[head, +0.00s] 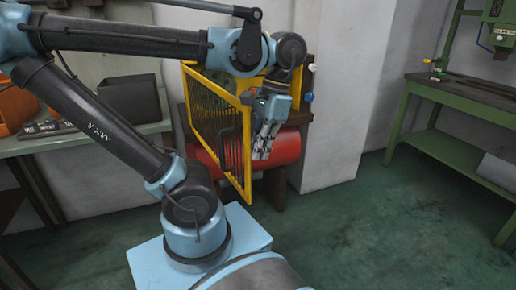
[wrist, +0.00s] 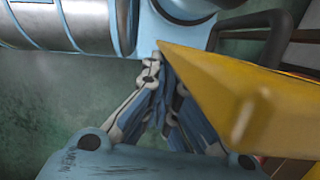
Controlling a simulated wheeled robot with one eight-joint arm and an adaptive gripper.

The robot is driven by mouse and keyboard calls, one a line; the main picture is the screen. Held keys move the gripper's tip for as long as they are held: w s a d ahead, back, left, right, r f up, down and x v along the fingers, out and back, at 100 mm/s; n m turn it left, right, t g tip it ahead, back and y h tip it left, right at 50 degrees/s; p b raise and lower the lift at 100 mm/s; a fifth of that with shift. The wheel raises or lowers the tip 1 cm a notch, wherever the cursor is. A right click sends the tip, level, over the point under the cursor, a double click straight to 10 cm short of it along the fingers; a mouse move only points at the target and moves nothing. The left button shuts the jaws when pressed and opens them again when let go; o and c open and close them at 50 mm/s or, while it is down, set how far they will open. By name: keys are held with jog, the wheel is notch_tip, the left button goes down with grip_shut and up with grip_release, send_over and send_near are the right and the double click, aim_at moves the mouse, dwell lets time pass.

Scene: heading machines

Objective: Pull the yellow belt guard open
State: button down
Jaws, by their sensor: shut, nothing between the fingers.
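The yellow belt guard (head: 246,150) is a framed mesh panel with a dark bar handle on its face. In the head view it stands at an angle out from the machine, with a gap between its right edge and the machine. My gripper (head: 263,145) is just right of that edge, pointing down in front of the red cylinder. In the wrist view the guard's yellow frame (wrist: 235,85) is large and close on the right, beside my gripper (wrist: 155,65). The fingers are shut and hold nothing. Whether they touch the guard, I cannot tell.
The red cylinder (head: 285,149) lies low behind the guard. A workbench (head: 100,140) with orange and dark boxes stands at left. A green bench (head: 470,92) with a drill press stands at right. The green floor (head: 370,230) at front right is clear.

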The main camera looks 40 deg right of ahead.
jog(key=d+r, duration=0.6)
jog(key=r, duration=0.3)
jog(key=shift+s+d+r, duration=0.2)
jog(key=shift+s+r, duration=0.1)
jog(key=shift+r, duration=0.05)
dwell(0.3)
